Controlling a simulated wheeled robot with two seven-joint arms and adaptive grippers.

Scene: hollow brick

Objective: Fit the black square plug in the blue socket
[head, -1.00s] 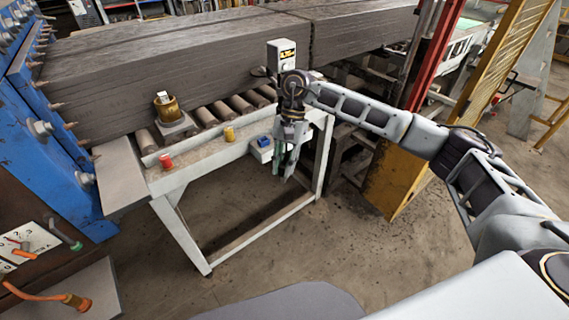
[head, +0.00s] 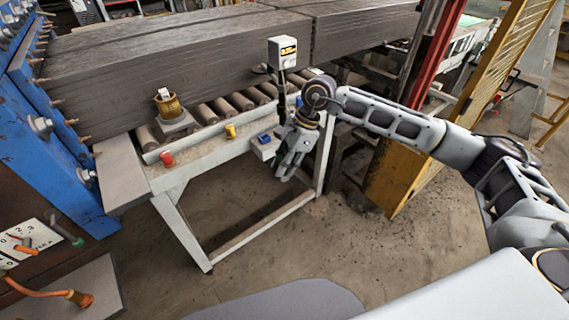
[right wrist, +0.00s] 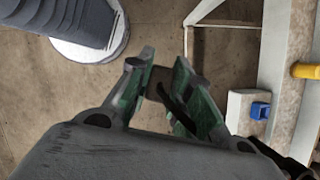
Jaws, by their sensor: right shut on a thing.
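The blue socket (head: 264,139) sits on a white box at the front edge of the bench. It also shows at the right of the right wrist view (right wrist: 260,110). My right gripper (head: 284,174) is in front of and to the right of the socket, apart from it, with its fingers pointing down. In the right wrist view its green-sided fingers are shut on a small dark piece, the black plug (right wrist: 159,78), which is partly hidden between the tips. A black strip runs behind the right finger. The plug cannot be made out in the head view. My left gripper is not in view.
Long clay blocks lie on rollers. Open floor lies in front of the bench.

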